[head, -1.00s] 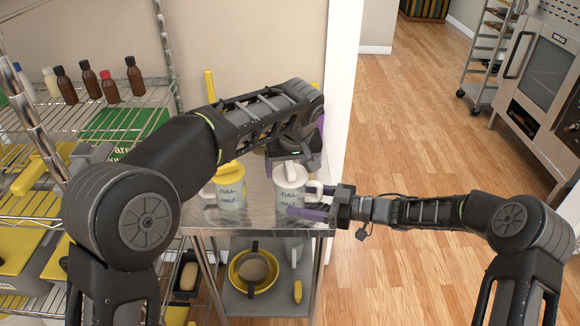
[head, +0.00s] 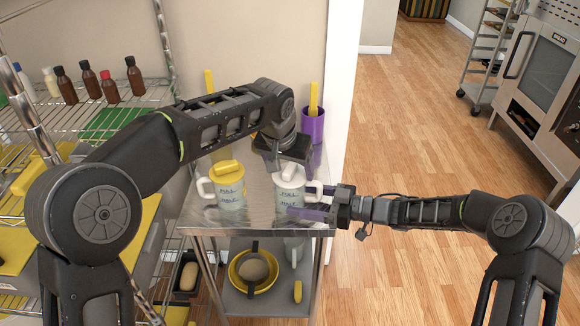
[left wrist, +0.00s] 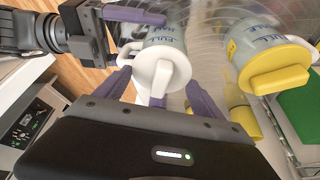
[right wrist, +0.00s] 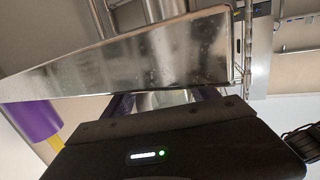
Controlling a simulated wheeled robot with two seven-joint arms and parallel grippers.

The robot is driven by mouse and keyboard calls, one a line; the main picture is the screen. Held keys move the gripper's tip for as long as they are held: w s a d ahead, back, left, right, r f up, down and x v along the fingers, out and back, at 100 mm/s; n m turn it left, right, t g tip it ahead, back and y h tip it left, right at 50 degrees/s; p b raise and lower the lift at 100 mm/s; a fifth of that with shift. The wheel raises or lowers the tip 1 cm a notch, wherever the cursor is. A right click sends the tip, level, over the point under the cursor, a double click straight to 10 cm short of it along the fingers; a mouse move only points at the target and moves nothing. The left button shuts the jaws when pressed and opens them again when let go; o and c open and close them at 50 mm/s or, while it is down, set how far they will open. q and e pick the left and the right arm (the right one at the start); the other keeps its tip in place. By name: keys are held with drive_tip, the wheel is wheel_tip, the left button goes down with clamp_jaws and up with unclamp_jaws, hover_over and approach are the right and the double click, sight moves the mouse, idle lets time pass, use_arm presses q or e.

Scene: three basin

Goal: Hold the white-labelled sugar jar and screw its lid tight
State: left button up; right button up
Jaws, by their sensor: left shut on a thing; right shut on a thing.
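The sugar jar (head: 290,194) with the white lid (head: 287,174) stands upright on the steel table, a handle at its right. The lid sits on its top, and its raised grip bar shows in the left wrist view (left wrist: 160,76). My left gripper (head: 284,166) reaches down from above and is shut on the lid; its purple fingers (left wrist: 160,84) lie either side of it. My right gripper (head: 306,211) comes in from the right, low, and is shut on the jar's body. In the right wrist view the jar is mostly hidden behind the gripper housing.
A similar jar with a yellow lid (head: 229,186) stands close to the left. A purple holder (head: 313,126) with a yellow-handled thing stands behind. The steel table (head: 255,215) has a near edge just in front of the jars. Wire shelves (head: 120,100) stand at the left.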

use_arm(q)
drive_tip(key=m+h, duration=0.1)
drive_tip(key=m, duration=0.2)
drive_tip(key=shift+g, duration=0.3)
drive_tip(key=shift+m+g+h, duration=0.3)
drive_tip(key=shift+m+h, duration=0.1)
drive_tip(key=shift+m, duration=0.9)
drive_tip(key=m+g, duration=0.1)
drive_tip(key=m, duration=0.1)
drive_tip(key=m+h, duration=0.1)
drive_tip(key=m, duration=0.2)
drive_tip(key=shift+g, duration=0.4)
drive_tip(key=o, duration=1.3)
drive_tip(key=shift+r, duration=0.1)
drive_tip(key=shift+v, duration=1.35)
drive_tip(key=shift+a, duration=0.1)
